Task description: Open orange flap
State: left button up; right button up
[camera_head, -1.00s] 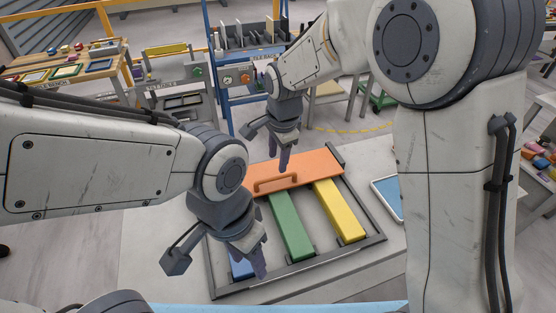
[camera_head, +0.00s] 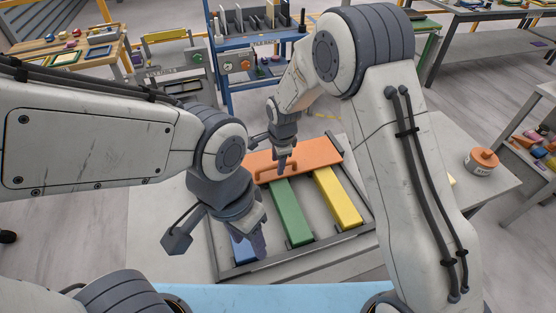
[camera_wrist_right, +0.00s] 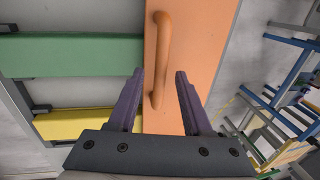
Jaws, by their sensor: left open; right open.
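The orange flap (camera_head: 313,154) lies across the far side of a grey frame (camera_head: 290,263) on the stone slab, with an orange bar handle (camera_head: 270,173) on top. In the right wrist view the flap (camera_wrist_right: 190,60) fills the middle and its handle (camera_wrist_right: 161,60) stands between the lines of the two fingers. My right gripper (camera_head: 285,168) is over the flap close to the handle. In the wrist view its fingers (camera_wrist_right: 158,78) are apart, with nothing held. My left gripper (camera_head: 256,235) is open and empty, above the blue bar (camera_head: 242,250) at the frame's near left.
A green bar (camera_head: 293,212) and a yellow bar (camera_head: 337,198) lie in the frame beside the flap. A round orange-lidded container (camera_head: 482,162) stands on the slab at the right. A blue rack (camera_head: 238,80) stands behind.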

grip_shut()
dwell(1.4)
